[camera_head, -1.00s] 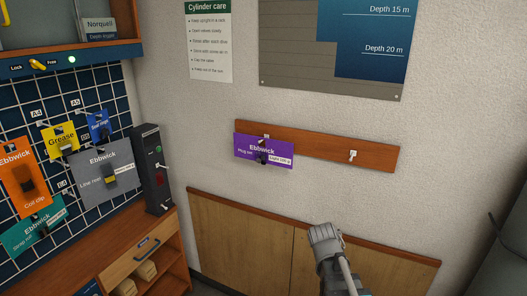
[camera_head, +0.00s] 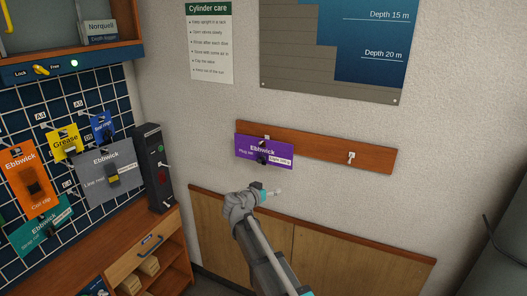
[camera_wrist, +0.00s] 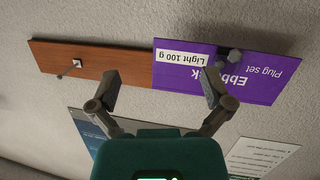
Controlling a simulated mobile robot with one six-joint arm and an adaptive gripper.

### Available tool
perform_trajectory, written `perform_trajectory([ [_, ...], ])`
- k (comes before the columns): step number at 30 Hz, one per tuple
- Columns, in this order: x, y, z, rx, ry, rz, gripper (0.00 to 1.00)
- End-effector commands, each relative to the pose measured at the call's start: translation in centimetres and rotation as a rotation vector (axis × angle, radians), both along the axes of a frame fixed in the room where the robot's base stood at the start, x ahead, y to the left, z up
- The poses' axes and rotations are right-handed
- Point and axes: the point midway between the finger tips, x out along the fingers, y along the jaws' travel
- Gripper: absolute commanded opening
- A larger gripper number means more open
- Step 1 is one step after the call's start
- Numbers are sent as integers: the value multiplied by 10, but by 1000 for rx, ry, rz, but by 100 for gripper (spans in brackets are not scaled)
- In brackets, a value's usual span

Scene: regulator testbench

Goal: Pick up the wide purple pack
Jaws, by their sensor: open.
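The wide purple pack (camera_head: 264,151) is a flat card labelled "Ebbwick Plug set" with a white "Light 100 g" tag. It hangs on the left part of a wooden rail on the wall. In the wrist view the pack (camera_wrist: 262,72) appears upside down at the upper right, with a dark grey part on its face. My gripper (camera_wrist: 158,82) is open and empty; its right finger is near or overlaps the pack's lower edge in the picture, and I cannot tell if they touch. In the head view my gripper (camera_head: 272,193) is below the pack, near the wall.
The wooden rail (camera_head: 325,152) has an empty hook (camera_head: 350,158) at its right. A pegboard with several other packs, including a grey pack (camera_head: 107,172), is at the left. A dark upright box (camera_head: 156,167) stands beside it. Wooden panels (camera_head: 320,250) line the lower wall.

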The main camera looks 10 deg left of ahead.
Motion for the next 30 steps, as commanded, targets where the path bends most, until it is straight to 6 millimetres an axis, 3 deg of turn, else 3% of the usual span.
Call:
perform_trajectory([
  [1, 6, 21, 11, 1, -44, 29, 100],
  [3, 10, 43, 23, 3, -102, 63, 100],
  [10, 14, 91, 46, 15, -219, 145, 100],
  [16, 14, 100, 50, 19, -243, 163, 100],
  [30, 24, 96, 50, 19, -241, 161, 100],
])
